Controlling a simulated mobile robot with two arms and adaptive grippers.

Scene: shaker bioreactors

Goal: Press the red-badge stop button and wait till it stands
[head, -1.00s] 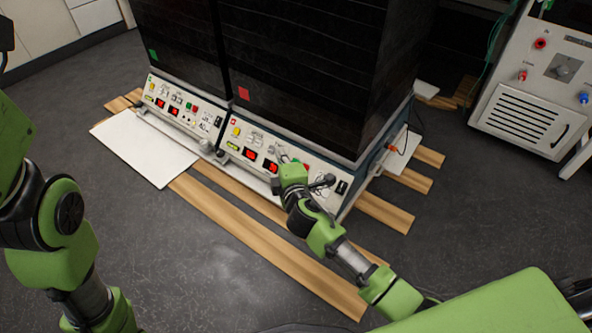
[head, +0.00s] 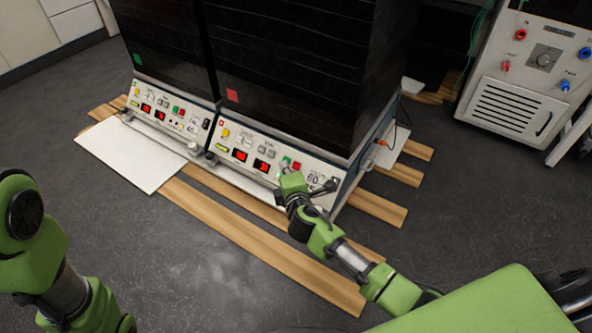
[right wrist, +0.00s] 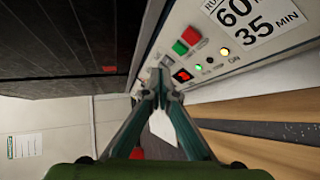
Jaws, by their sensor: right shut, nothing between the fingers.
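The red-badge shaker is the right-hand dark unit, with a red square badge (head: 232,95) on its front. Its sloped control panel (head: 246,133) carries a red button (head: 297,166) beside a green button (head: 287,160). In the right wrist view the red button (right wrist: 190,36) and green button (right wrist: 180,47) lie beyond my fingertips. My right gripper (head: 281,167) is shut and empty, close to the panel just below and left of these buttons. It shows shut in the right wrist view (right wrist: 160,80), and I see no contact with the red button. My left gripper is out of view.
A green-badge shaker (head: 166,60) stands directly to the left. A white board (head: 130,155) and wooden planks (head: 250,238) lie on the floor in front. A white instrument cabinet (head: 515,85) stands at right. A green lamp (right wrist: 198,67) and amber lamp (right wrist: 225,51) are lit.

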